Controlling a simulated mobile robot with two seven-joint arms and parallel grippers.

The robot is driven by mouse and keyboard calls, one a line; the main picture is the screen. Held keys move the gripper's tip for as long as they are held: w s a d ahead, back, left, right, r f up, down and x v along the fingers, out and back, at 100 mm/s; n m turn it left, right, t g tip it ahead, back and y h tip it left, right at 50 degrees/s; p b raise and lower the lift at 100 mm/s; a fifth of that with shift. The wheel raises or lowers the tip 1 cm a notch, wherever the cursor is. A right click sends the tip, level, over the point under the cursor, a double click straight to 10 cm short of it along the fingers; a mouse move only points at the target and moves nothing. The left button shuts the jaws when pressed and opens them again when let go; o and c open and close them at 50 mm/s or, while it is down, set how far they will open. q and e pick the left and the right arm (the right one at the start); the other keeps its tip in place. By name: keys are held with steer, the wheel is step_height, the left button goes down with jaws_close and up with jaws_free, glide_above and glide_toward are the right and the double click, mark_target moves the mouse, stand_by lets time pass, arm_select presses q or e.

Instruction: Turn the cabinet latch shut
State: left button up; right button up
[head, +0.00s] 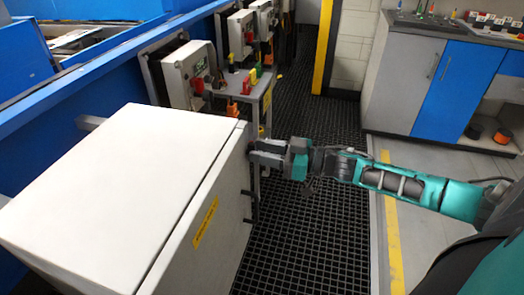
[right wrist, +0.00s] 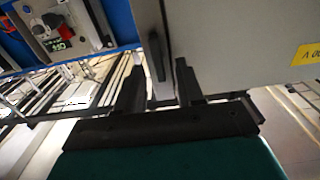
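The white cabinet (head: 120,165) stands at the left, its door face turned to the right and carrying a yellow label (head: 205,222). A dark upright bar that looks like the latch (right wrist: 156,58) shows in the right wrist view at the edge of the grey door (right wrist: 245,45). My right gripper (head: 254,152) is at the cabinet's far right upper edge. In the right wrist view its two fingers (right wrist: 160,82) are apart, with the latch between them in the picture. I cannot tell whether they touch it. The latch is not clear in the head view. My left gripper is not in view.
A small grey stand (head: 240,85) with coloured items is just behind the cabinet. Control boxes (head: 190,70) line the blue conveyor frame at the left. The dark grating floor (head: 325,200) is open to the right. A counter (head: 430,75) stands at the back right.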

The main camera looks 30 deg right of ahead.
steer(key=shift+w+a, duration=0.2)
steer(key=shift+c, duration=0.4)
jaws_close()
